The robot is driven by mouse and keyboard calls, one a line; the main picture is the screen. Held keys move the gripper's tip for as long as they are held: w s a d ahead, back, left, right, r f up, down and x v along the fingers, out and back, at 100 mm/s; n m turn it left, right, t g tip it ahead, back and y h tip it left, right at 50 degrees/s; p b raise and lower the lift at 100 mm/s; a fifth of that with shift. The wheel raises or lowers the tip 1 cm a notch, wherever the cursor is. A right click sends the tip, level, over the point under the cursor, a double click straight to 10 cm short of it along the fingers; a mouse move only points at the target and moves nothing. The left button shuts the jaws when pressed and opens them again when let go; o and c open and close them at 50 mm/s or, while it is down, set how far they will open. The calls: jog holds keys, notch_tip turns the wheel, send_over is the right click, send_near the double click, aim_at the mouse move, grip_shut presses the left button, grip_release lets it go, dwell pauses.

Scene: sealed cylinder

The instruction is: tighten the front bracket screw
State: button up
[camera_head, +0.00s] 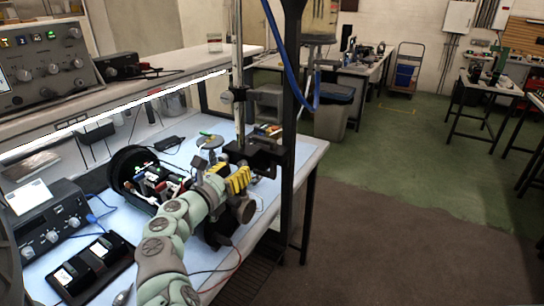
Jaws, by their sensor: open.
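My arm reaches from the bottom of the picture over the light blue bench top (150,262). My gripper (240,179), with black and yellow parts, is open near a black bracket (262,157) at the foot of a metal stand. A round tan and dark part (246,211) shows just below the gripper. An open black round housing (125,172) with circuit boards and small lights lies left of the gripper. I cannot make out the front bracket screw; it is too small or hidden behind my arm and gripper. I cannot tell whether the gripper touches the bracket.
The stand's upright rod (239,60) rises behind the gripper. A black box with knobs (52,221) and a dark two-bay unit (95,262) stand at the left. A red cable (236,262) loops near the front edge. A shelf (180,66) runs behind. Open floor is right.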

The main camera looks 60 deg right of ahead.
jog(key=shift+d, duration=1.45)
grip_shut()
jog(key=shift+w, duration=0.1)
